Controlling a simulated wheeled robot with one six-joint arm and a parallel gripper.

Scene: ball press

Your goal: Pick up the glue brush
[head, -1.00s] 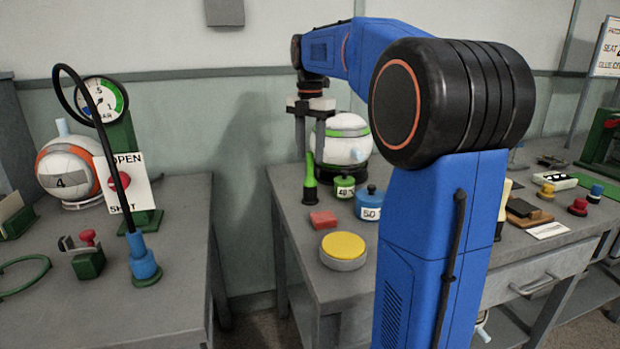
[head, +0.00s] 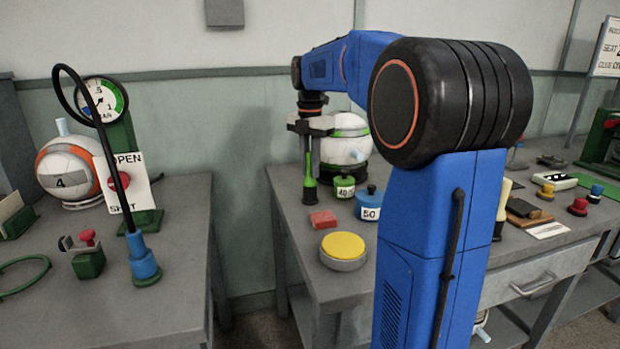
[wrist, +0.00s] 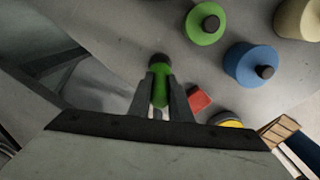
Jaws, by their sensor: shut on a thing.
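The glue brush (head: 310,188), green with a dark lower end, stands upright near the left edge of the right-hand bench. My gripper (head: 310,165) points straight down over it, with its fingers around its upper part. In the wrist view the green brush (wrist: 160,92) sits between the two grey fingers, which are closed against its sides. The fingers partly hide the brush. It seems to be still on the bench.
A green weight (head: 344,187), a blue weight (head: 369,206), a red block (head: 323,219) and a yellow-topped disc (head: 343,247) stand close by. A white ball (head: 346,148) is behind. The left bench (head: 180,260) is across a gap.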

